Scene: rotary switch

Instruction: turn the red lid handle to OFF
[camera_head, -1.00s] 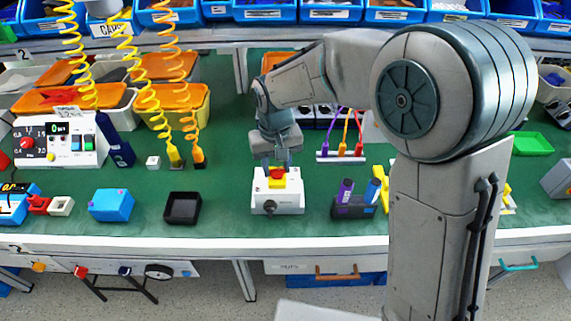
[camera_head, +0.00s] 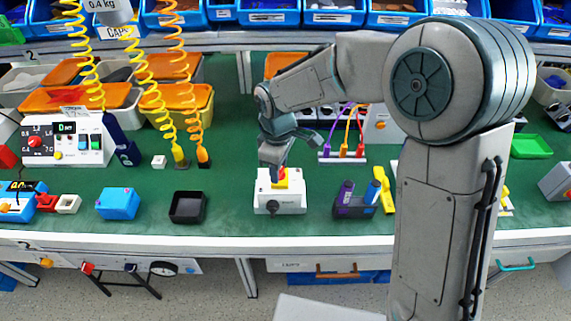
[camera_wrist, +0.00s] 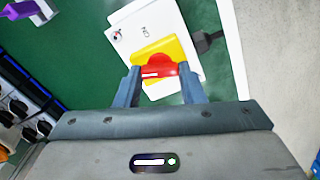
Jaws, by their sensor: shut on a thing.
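My gripper (camera_wrist: 161,77) comes down from above and is shut on the red handle, one finger on each side.
A black tray (camera_head: 188,207) and a blue box (camera_head: 118,203) stand to the left. Coiled yellow and orange cables (camera_head: 190,125) hang at the left. The bench's front edge is close.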

